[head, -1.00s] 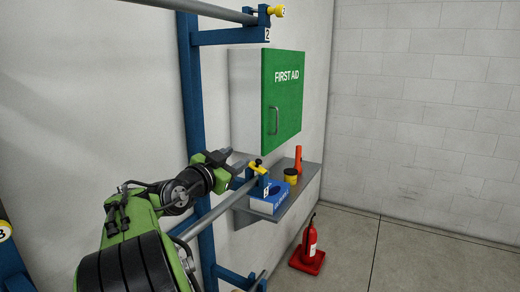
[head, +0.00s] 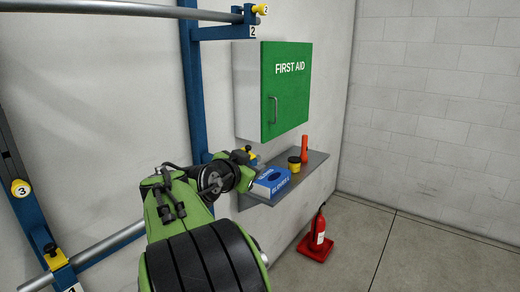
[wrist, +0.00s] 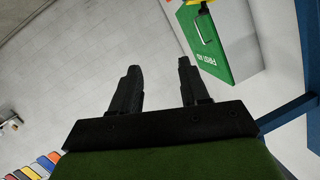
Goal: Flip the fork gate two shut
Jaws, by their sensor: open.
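A yellow gate piece marked 2 (head: 261,10) sits at the tip of the upper blue fork arm (head: 222,33), beside a white tag reading 2. A yellow piece (wrist: 195,3) is cut off at the wrist view's top edge.
A green first aid cabinet (head: 286,90) hangs on the wall. Below it, a grey shelf (head: 305,168) holds a blue box (head: 272,182), a yellow tub and an orange object. Another blue post (head: 28,210) is at left.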

